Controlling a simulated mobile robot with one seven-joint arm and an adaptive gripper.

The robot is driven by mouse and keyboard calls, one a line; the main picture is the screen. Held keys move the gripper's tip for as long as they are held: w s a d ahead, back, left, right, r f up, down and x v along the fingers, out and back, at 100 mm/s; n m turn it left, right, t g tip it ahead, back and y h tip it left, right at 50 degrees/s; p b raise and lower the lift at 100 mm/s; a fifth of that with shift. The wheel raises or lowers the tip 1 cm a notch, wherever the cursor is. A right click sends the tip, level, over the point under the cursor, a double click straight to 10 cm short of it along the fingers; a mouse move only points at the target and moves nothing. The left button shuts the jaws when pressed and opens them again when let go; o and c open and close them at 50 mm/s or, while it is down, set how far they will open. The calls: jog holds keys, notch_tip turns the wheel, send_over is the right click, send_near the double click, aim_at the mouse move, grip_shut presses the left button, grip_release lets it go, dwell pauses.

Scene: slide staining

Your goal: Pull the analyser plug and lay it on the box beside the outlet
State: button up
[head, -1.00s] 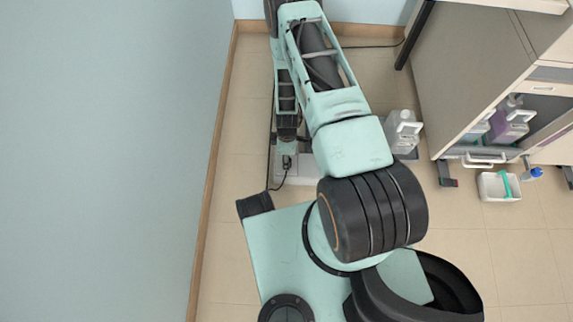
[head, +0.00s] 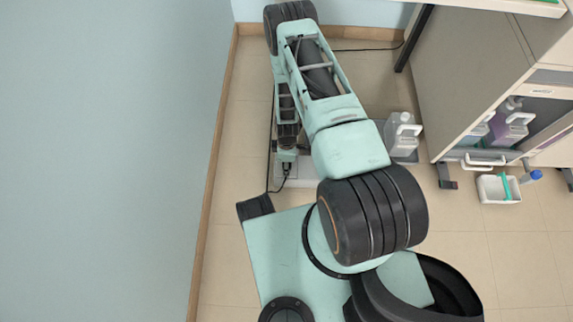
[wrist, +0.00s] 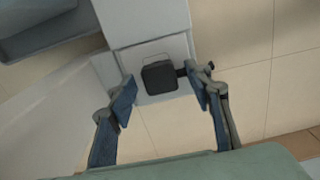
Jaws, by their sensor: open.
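A black, blocky plug (wrist: 159,76) sits against the end part of a white box-like unit (wrist: 148,22) in the wrist view. I cannot tell whether it is seated in an outlet or resting on the surface. My gripper (wrist: 162,82) is open, with one blue-padded finger on each side of the plug. A short dark piece reaches from the plug towards the right finger; contact is unclear. In the head view, the white unit (head: 297,182) shows low on the floor by my gripper, partly hidden by my arm. A black cord (head: 278,187) runs beside it.
A bottle (head: 403,134) stands on a grey tray right of my arm. A bench cabinet (head: 460,80) is further right, with a small white container (head: 499,188) before it. The wall (head: 110,160) is close on the left. Tiled floor is open at the lower right.

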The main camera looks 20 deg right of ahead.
jog(key=shift+c, duration=0.5)
grip_shut()
dwell(0.4)
jog(key=shift+r, duration=0.1)
jog(key=shift+r+p, duration=2.15)
jog(key=shift+r, duration=0.8)
